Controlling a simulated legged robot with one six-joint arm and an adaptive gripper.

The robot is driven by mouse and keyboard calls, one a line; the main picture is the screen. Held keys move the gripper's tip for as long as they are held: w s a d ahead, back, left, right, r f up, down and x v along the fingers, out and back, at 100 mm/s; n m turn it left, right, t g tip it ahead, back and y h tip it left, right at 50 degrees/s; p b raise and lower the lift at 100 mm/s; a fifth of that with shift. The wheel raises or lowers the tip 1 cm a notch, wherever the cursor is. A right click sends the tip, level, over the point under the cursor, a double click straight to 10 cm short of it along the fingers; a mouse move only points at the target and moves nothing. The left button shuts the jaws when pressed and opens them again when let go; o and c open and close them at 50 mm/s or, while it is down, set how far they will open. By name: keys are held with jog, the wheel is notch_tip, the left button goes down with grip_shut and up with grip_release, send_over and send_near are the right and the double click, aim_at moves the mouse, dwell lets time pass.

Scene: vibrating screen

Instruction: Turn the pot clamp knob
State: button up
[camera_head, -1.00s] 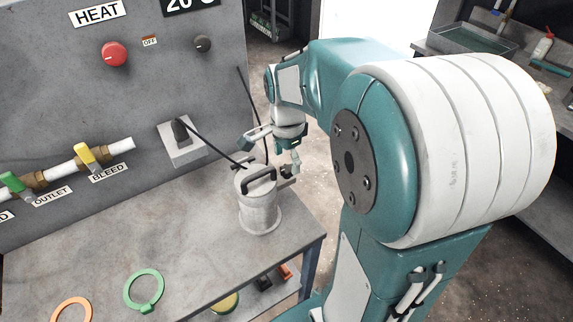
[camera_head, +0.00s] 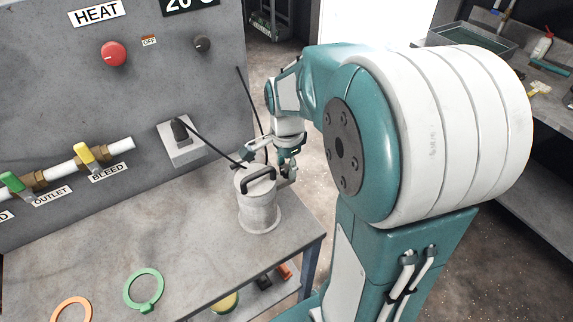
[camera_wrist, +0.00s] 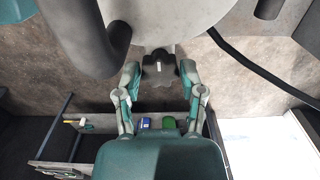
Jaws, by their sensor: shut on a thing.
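The metal pot (camera_head: 259,213) stands upright on the grey bench near its right edge, with a black handle on its lid. In the wrist view the pot's pale round top (camera_wrist: 165,14) is at the upper edge. The dark lobed clamp knob (camera_wrist: 159,70) sticks out from the pot's side, with a small white mark on it. My gripper (camera_wrist: 160,76) has one finger on each side of the knob and is shut on it. In the head view my gripper (camera_head: 268,163) is at the pot's far right side, and the knob is mostly hidden there.
A grey panel (camera_head: 95,100) stands behind the bench, with a red knob (camera_head: 114,53) and yellow and green valve handles. A thin black rod or cable rises close to the pot. Green and orange rings lie at the bench front (camera_head: 215,260). The bench middle is clear.

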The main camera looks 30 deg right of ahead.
jog(key=n, duration=1.1)
jog(key=shift+n, duration=0.3)
jog(key=n, duration=1.2)
dwell(0.6)
jog(key=o, duration=1.1)
